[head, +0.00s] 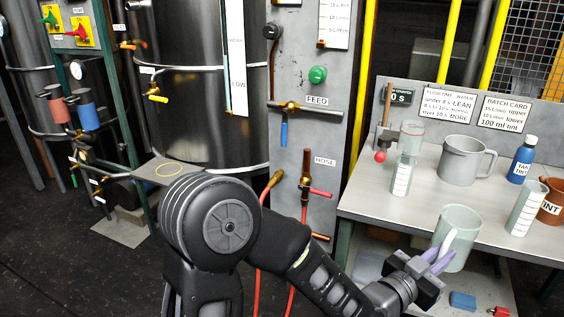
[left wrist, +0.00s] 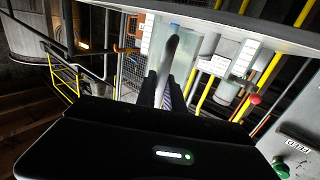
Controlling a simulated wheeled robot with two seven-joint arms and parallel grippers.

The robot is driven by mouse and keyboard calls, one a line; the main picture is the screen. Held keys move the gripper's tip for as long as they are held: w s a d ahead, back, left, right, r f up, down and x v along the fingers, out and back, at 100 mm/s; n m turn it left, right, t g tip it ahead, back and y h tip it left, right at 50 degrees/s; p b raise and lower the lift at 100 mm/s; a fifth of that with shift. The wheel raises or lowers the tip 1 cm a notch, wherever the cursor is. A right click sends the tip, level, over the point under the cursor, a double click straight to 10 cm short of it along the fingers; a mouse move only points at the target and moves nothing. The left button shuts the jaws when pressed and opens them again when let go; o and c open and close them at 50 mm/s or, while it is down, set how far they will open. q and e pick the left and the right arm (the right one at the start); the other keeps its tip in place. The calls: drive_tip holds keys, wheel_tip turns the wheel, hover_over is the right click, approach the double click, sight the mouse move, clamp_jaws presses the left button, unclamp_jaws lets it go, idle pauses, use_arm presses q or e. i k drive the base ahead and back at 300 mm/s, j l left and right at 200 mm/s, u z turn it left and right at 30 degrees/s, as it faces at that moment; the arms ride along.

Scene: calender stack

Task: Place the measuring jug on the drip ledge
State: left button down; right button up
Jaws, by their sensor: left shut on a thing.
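I cannot tell whether the jug's base touches the bench. In the left wrist view the fingers (left wrist: 168,92) close around the handle, with the jug (left wrist: 192,48) behind. My right gripper is not in view.
The bench (head: 385,200) also holds a grey metal mug (head: 462,162), clear graduated cylinders (head: 402,176), a blue bottle (head: 522,160) and a brown pot (head: 550,200). A panel with red hoses (head: 265,225) and valves stands between bench and ledge.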

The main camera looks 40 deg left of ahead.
sight(172, 172)
drive_tip(key=u, duration=1.1)
drive_tip(key=i+j, duration=0.6)
drive_tip(key=i, duration=0.65)
